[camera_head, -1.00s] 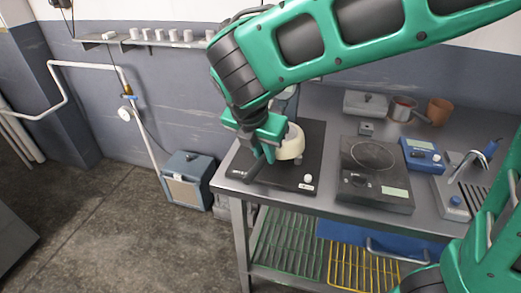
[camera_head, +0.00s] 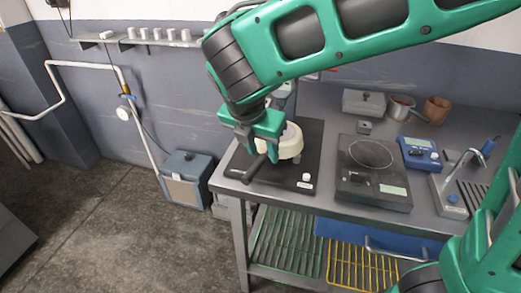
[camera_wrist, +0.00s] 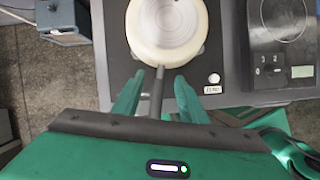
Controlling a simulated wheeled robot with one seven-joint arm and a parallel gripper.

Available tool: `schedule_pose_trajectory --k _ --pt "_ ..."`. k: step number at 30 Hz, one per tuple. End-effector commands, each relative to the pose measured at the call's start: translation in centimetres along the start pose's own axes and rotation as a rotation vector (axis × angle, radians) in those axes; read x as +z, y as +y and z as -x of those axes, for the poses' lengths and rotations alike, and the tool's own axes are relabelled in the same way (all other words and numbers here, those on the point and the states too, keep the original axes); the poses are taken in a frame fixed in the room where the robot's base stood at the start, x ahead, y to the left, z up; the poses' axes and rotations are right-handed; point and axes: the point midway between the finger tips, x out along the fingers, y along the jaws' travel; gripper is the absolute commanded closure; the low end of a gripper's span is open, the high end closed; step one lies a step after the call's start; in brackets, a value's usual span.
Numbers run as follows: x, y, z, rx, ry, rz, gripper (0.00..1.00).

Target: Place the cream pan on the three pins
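The cream pan (camera_head: 291,147) sits upright over the black plate (camera_head: 305,165) at the left end of the bench; it also shows in the wrist view (camera_wrist: 166,24). Its dark handle (camera_wrist: 157,92) points toward me, between my two green fingers. My gripper (camera_head: 252,150) is open, with a gap on each side of the handle in the wrist view (camera_wrist: 160,78). Small grey bits, possibly pins, peek out at the pan's lower rim; the pins under the pan are mostly hidden, so its exact seating cannot be told.
A dark hotplate (camera_head: 372,172) stands right of the black plate. A blue device (camera_head: 420,153) stands farther right. The bench's left edge is close to the plate.

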Motion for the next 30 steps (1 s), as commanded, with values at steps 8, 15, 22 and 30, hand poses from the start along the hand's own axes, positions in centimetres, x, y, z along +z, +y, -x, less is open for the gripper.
schedule_pose_trajectory --k 8,15,22,30 --pt "0.1 0.2 5.0 0.005 0.002 -0.001 0.62" --pt "0.3 0.2 8.5 0.002 0.001 -0.001 0.62" --pt "0.3 0.2 9.6 0.0 0.001 -0.001 0.62" --pt "0.8 -0.2 9.4 -0.005 0.005 -0.03 0.62"
